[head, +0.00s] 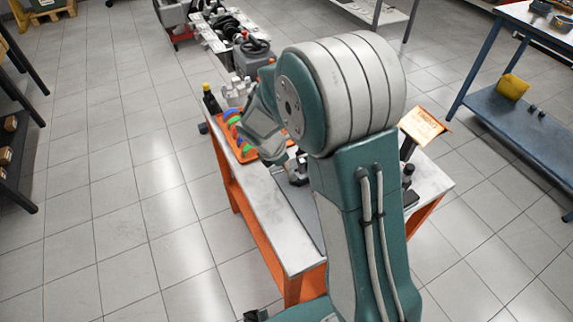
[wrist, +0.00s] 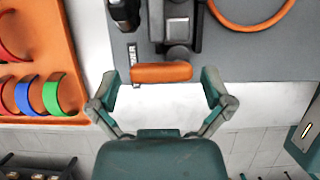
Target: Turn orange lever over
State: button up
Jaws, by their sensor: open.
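The orange lever (wrist: 162,72) shows in the wrist view as a short, thick orange bar. It lies crosswise in front of a dark grey fixture (wrist: 178,30) on a grey plate. My gripper (wrist: 161,86) is open, with one finger to the left of the lever and one to the right. The lever sits between and slightly beyond the fingertips, and I see no clear contact. In the head view my arm hides most of the fixture, and the lever cannot be made out there.
An orange tray (wrist: 77,60) with red, blue and green rings lies left of the gripper. An orange hose or cable (wrist: 252,26) curves at the upper right. In the head view the workbench (head: 262,205) has orange legs, and a black bottle (head: 209,99) stands at its far left.

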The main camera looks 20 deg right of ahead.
jog(key=c, duration=1)
jog(key=shift+o, duration=0.2)
jog(key=shift+d+m+g, duration=0.1)
jog(key=shift+m+g, duration=0.3)
jog(key=shift+m, duration=0.5)
jog(key=o, duration=1)
jog(key=shift+c, duration=0.2)
jog(key=shift+w, duration=0.1)
jog(key=v, duration=1.1)
jog(key=shift+a+r, duration=0.25)
jog(key=shift+r, duration=0.1)
